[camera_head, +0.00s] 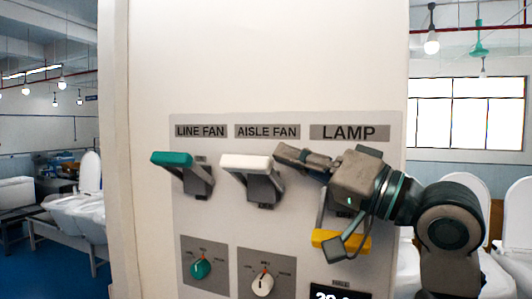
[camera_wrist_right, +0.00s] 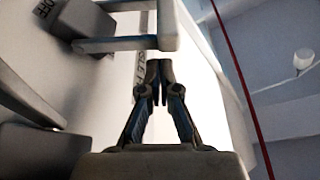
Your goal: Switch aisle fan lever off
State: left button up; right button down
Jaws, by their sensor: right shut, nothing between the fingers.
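The aisle fan lever (camera_head: 246,162) has a white handle and sits under the AISLE FAN label, with its handle raised. My right gripper (camera_head: 279,152) comes in from the right, its fingers shut and empty, with the tips just right of the white handle. I cannot tell whether they touch it. In the right wrist view the shut fingers (camera_wrist_right: 153,68) point at the panel, just below a pale lever handle (camera_wrist_right: 168,25), likely the aisle fan one. My left gripper is out of view.
The line fan lever (camera_head: 172,159), teal, is raised on the left. The lamp lever (camera_head: 326,239), yellow, is down below my right gripper and partly hidden by it. A teal knob (camera_head: 201,268) and a white knob (camera_head: 262,284) sit lower on the panel (camera_head: 222,222).

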jog(key=shift+s+a+f+b, duration=0.3)
jog(key=shift+s+f+b, duration=0.15)
jog(key=shift+s, duration=0.25)
dwell(0.3)
dwell(0.5)
